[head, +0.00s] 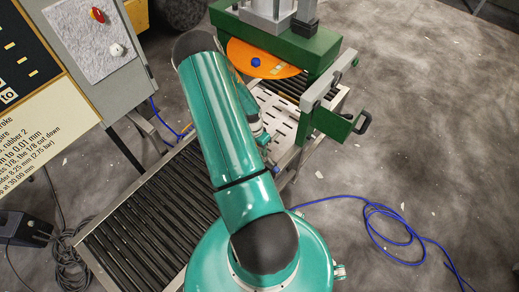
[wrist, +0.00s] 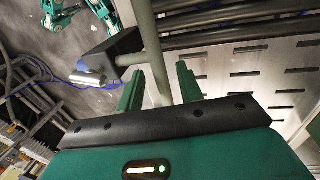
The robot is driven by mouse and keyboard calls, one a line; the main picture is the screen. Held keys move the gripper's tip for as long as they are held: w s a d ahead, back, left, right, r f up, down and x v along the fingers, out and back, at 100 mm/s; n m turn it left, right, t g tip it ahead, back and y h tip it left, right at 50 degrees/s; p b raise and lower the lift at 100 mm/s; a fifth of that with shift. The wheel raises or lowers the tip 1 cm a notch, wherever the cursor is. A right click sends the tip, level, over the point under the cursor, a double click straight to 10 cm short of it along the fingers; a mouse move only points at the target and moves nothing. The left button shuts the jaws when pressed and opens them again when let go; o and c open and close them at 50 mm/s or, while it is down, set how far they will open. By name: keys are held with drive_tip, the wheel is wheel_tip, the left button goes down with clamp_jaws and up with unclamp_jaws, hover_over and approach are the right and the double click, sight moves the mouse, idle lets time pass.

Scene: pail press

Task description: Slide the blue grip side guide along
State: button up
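In the wrist view my gripper (wrist: 158,82) has its two green fingers apart. A grey-green bar (wrist: 153,50) runs between and past them, with a gap showing on each side; I cannot tell how deep it sits. A dark block (wrist: 115,52) with a short grey cylinder (wrist: 88,77) is beside the bar, left of the fingers.
The green press (head: 290,45) stands at the back, with an orange disc (head: 262,60) bearing a blue knob (head: 256,62). A green bracket (head: 333,124) with a black handle (head: 364,122) juts right. A roller conveyor (head: 135,228) lies left. Blue cable (head: 390,212) loops across the floor.

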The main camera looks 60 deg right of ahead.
drive_tip(key=shift+f, duration=0.2)
drive_tip(key=shift+c, duration=0.3)
clamp_jaws()
drive_tip(key=shift+w+d, duration=0.2)
drive_tip(key=shift+w, duration=0.95)
drive_tip(key=shift+w+d, duration=0.2)
drive_tip(key=shift+w, duration=0.95)
drive_tip(key=shift+o, duration=0.3)
unclamp_jaws()
drive_tip(key=shift+r, duration=0.1)
wheel_tip(320, 180, up, 13)
drive_tip(key=w, duration=0.2)
drive_tip(key=shift+w+d+r, duration=0.2)
drive_tip(key=shift+w, duration=0.1)
